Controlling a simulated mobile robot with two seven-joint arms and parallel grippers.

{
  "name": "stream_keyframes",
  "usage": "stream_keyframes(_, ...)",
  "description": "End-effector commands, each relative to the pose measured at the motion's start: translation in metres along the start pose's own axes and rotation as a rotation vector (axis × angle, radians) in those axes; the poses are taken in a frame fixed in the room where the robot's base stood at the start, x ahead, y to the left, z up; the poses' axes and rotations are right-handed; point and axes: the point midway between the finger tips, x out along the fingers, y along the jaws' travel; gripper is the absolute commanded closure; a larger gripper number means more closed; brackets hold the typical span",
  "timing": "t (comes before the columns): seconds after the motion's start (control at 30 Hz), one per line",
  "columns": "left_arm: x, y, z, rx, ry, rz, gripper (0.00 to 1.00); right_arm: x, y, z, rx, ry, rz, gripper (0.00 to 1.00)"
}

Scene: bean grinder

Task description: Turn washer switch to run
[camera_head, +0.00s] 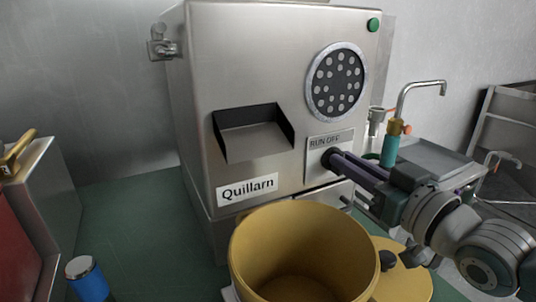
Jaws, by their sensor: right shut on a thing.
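The switch (327,158) is a small dark knob on a light plate marked "RUN OFF" on the front of the steel machine (260,60). My right gripper (334,159) reaches in from the right and is shut on the switch. Its fingers hide most of the knob, so I cannot tell which word the knob points to. My left gripper is not in view.
A yellow pot (300,245) stands in front of the machine, below my right gripper, with a yellow lid (405,285) beside it. A blue cylinder (86,280) stands at lower left. A tap (415,90) rises behind my right arm.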

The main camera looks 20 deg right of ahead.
Motion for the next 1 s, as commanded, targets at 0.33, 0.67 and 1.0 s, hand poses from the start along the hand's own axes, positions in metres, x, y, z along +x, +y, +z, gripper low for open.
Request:
stream_keyframes(0.33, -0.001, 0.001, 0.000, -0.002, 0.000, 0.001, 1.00, 0.000, 0.000, 0.000, -0.016, 0.000, 0.000, 1.00)
stream_keyframes(0.67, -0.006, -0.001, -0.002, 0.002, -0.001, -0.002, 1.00, 0.000, -0.002, -0.001, -0.178, 0.001, 0.001, 1.00)
stream_keyframes(1.0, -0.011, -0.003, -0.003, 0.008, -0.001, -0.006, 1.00, 0.000, -0.005, 0.001, -0.481, 0.000, 0.001, 1.00)
